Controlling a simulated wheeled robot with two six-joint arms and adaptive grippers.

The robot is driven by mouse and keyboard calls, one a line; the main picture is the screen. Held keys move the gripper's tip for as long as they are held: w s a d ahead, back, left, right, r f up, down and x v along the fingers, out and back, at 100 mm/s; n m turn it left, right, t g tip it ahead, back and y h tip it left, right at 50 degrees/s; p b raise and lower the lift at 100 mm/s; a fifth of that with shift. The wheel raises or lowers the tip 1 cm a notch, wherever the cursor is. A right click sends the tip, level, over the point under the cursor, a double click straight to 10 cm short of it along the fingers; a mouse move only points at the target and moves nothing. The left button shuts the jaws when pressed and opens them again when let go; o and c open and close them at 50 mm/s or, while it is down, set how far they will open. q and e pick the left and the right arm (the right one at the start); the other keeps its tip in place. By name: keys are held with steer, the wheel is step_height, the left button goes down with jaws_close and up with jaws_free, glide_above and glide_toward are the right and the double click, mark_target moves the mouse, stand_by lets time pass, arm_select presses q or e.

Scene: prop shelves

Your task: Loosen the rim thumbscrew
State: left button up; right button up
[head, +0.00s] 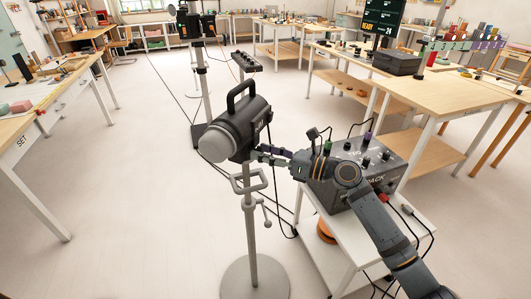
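A dark studio lamp (243,125) with a top handle and a pale round front sits on a grey stand (251,222) with a round base. A small grey handle (266,214) sticks out from the stand's column, below a grey loop bracket. My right gripper (256,155) reaches in from the right, with its fingertips at the lower right side of the lamp, close to the bracket. The fingertips partly merge with the lamp's dark body, so I cannot tell whether they hold anything. I cannot make out the rim thumbscrew for certain. My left gripper is not in view.
A dark power pack (366,170) with knobs and cables stands on a white cart (338,238), right beside my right arm. Cables hang around the cart. Another lamp stand (203,85) stands behind. Workbenches line both sides, and the floor at left is clear.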

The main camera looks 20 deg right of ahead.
jaws_close()
